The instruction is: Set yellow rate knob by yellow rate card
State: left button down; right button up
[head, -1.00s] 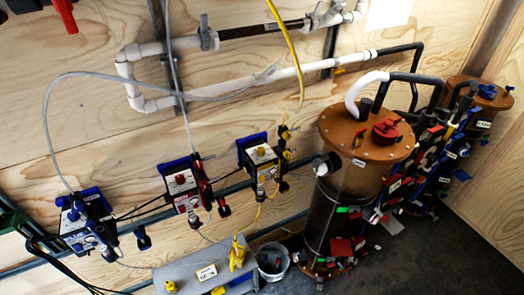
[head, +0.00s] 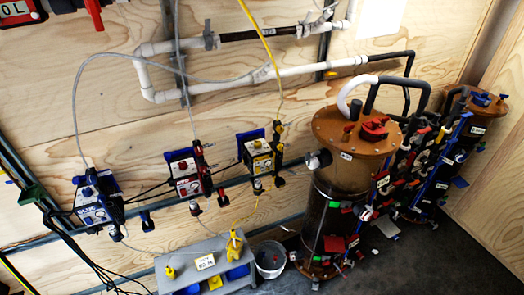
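A yellow-marked pump box (head: 258,155) is mounted on the plywood wall near the middle of the head view. It has a pale front and a small yellow knob (head: 257,144) on it; the knob's setting is too small to read. A white card (head: 205,262) with dark print stands on the grey bench below; its text is not clearly legible. A yellow bottle-like thing (head: 235,245) and a small yellow knob-like piece (head: 170,272) are on the same bench. Neither of my grippers is in view.
A red pump box (head: 186,172) and a blue one (head: 95,200) hang left of the yellow one. A grey bucket (head: 270,259) stands right of the bench (head: 185,255). A brown-lidded tank (head: 357,135) stands farther right. Dark floor (head: 430,265) is clear at lower right.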

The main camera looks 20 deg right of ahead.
aim_at(258, 144)
jog(key=u, duration=0.6)
jog(key=i, duration=0.65)
jog(key=z, duration=1.3)
